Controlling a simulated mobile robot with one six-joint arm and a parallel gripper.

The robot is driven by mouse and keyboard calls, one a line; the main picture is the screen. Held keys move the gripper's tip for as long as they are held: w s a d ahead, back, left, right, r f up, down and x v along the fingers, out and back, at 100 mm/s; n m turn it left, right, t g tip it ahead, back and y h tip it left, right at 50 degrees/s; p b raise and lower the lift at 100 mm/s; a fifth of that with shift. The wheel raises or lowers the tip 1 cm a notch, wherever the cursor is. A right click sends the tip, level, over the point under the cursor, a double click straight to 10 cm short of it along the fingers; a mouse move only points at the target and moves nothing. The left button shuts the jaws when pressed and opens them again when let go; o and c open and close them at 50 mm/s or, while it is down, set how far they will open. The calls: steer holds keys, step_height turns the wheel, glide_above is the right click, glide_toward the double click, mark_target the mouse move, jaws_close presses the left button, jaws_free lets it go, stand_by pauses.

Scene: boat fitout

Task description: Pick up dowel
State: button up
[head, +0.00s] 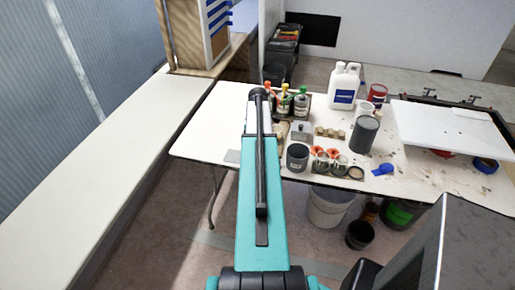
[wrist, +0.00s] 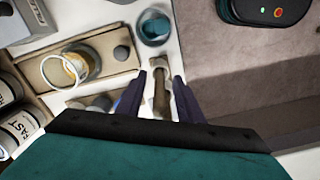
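A short brown wooden piece, which looks like the dowel (wrist: 160,97), lies on the white tabletop in the wrist view. My gripper (wrist: 160,78) is open, with one dark finger on each side of it. Gaps show between the dowel and both fingers; I cannot tell how far the fingertips are above the table. The dowel's near end is hidden behind the gripper body. In the head view my arm hides the gripper and the dowel.
A round blue-rimmed container (wrist: 153,27) stands just beyond the dowel. A cardboard-coloured tray (wrist: 108,68) and white labelled containers (wrist: 18,130) are to the left. The tabletop's edge is close on the right. The white table (head: 215,125) carries several cans and bottles.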

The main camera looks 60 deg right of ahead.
steer(key=shift+f, duration=0.1)
stand_by(0.5)
jaws_close()
steer(key=shift+r+b, duration=1.55)
steer(key=shift+r, duration=3.5)
